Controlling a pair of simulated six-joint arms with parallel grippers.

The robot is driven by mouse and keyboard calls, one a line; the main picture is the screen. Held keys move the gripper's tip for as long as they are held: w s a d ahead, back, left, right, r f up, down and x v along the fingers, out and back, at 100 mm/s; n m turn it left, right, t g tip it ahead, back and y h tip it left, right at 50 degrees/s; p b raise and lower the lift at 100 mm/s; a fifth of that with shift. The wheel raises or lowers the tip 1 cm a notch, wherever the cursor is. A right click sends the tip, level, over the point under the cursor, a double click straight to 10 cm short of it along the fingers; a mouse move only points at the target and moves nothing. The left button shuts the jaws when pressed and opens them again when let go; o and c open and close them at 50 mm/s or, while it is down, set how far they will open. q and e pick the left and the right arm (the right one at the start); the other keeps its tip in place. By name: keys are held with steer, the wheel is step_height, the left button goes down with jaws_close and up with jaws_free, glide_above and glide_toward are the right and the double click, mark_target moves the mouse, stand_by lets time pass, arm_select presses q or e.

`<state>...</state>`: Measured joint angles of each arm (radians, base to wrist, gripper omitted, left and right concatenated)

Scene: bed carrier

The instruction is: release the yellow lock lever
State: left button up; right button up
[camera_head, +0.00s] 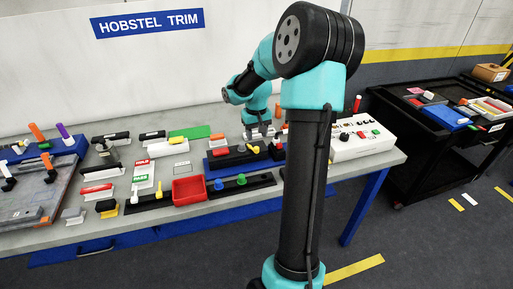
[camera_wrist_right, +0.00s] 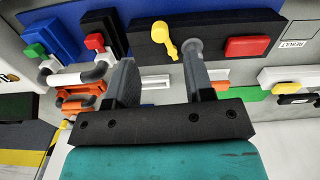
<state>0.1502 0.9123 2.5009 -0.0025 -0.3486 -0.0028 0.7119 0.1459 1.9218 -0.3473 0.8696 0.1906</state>
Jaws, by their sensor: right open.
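The yellow lock lever (camera_wrist_right: 165,42) stands on a black block (camera_wrist_right: 210,38), beside a red block (camera_wrist_right: 247,48), in the right wrist view. In the head view the lever (camera_head: 254,149) shows small on the same black block, right of the red piece (camera_head: 222,152). My right gripper (camera_wrist_right: 160,58) is open, with one finger on each side of the lever's lower end in the picture. I cannot tell whether either finger touches it. In the head view the right gripper (camera_head: 260,134) is small, just behind the lever. My left gripper is not in view.
A red tray (camera_head: 189,190) and a black strip with blue and green knobs (camera_head: 240,183) lie in front. A white panel with buttons (camera_head: 352,138) stands to the right. Orange and grey handles (camera_wrist_right: 80,85) lie left in the wrist view. A black cart (camera_head: 430,130) stands beyond the bench.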

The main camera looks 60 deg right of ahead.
mark_target(256, 147)
step_height(256, 147, down, 7)
steer(key=shift+r, duration=0.1)
steer(key=shift+c, duration=0.3)
jaws_close()
steer(key=shift+w+a+m, duration=0.25)
steer(key=shift+a+m, duration=0.1)
steer(key=shift+m, duration=0.7)
steer(key=shift+w+a+m, duration=0.2)
steer(key=shift+a+m, duration=0.1)
steer(key=shift+m, duration=0.75)
steer(key=shift+o, duration=0.3)
jaws_free()
